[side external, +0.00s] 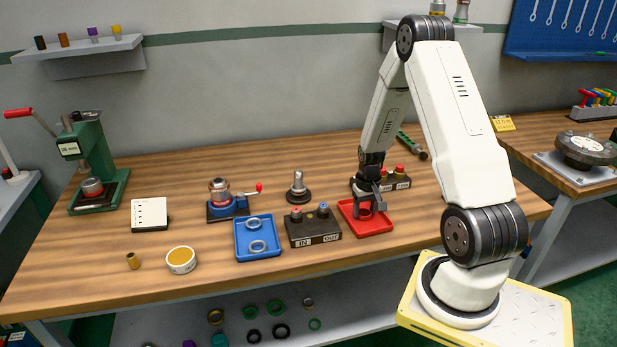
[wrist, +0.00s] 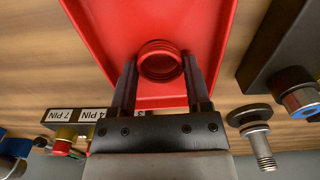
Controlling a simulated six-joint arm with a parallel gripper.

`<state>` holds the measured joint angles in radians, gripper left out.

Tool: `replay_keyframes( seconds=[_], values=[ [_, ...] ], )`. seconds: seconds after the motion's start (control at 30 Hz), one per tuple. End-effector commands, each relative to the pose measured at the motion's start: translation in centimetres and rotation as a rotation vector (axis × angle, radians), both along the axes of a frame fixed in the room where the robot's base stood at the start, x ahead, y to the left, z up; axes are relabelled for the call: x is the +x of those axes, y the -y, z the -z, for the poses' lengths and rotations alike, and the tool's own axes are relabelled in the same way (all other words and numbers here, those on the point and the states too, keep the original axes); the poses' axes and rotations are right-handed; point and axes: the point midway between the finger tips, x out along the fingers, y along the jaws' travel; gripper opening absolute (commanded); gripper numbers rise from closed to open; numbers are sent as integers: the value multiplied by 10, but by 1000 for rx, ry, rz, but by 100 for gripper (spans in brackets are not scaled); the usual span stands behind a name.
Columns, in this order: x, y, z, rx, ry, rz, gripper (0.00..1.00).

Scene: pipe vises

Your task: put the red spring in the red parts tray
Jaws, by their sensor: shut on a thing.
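The red spring (wrist: 160,60) is a short coil between my gripper's two fingers, seen from above in the wrist view. My gripper (wrist: 160,75) is shut on it. The red parts tray (wrist: 105,25) lies directly below the fingers and fills the top middle of the wrist view. In the side view my gripper (side external: 368,207) points down into the red tray (side external: 379,230), with the spring low between the fingers. I cannot tell whether the spring touches the tray floor.
A black IN/OUT block (side external: 313,230) stands just left of the red tray. A blue tray (side external: 270,251) with two metal rings is farther left. A block with red knobs (side external: 397,182) stands behind the red tray.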

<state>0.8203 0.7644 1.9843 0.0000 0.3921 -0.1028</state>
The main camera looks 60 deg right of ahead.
Motion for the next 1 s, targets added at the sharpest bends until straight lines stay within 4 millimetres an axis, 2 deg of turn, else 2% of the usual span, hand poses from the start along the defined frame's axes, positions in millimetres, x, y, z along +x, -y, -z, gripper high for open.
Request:
replay_keyframes(
  seconds=[0.27, 0.3, 0.37, 0.4, 0.77, 1.0],
  values=[
    [0, 0, 3, 1, -1, 0, 0],
    [0, 0, 3, 1, -1, 0, 65],
    [0, 0, 3, 0, 0, 0, 84],
    [0, 0, 3, 0, 0, 0, 97],
    [0, 0, 2, 0, 0, 0, 97],
    [0, 0, -7, -1, 1, 0, 97]
  ],
)
